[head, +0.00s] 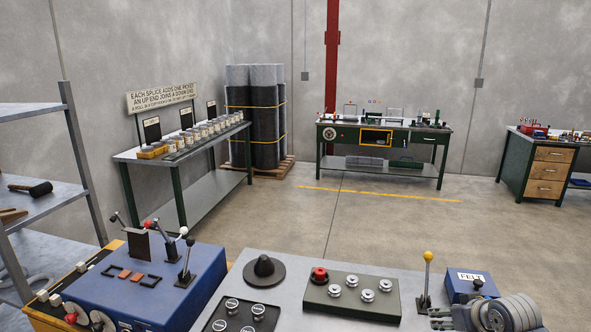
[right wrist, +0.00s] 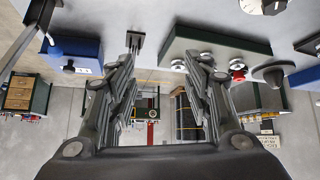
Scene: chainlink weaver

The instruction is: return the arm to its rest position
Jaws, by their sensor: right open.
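My right gripper (head: 446,317) is at the lower right edge of the head view, its grey wrist beside it and partly cut off by the frame. In the right wrist view its two dark fingers (right wrist: 166,62) stand wide apart with nothing between them. The grey workbench (head: 290,268) lies in front of me, and the gripper is by its right part. That wrist view looks upside down, with the bench along the top. My left gripper does not show in either view.
A yellow-knobbed lever (head: 427,270) and a blue FELT box (head: 472,287) stand close to the right gripper. A green box with round knobs (head: 352,296), a black cone (head: 264,268) and a blue lever machine (head: 150,290) are further left. Open floor lies beyond.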

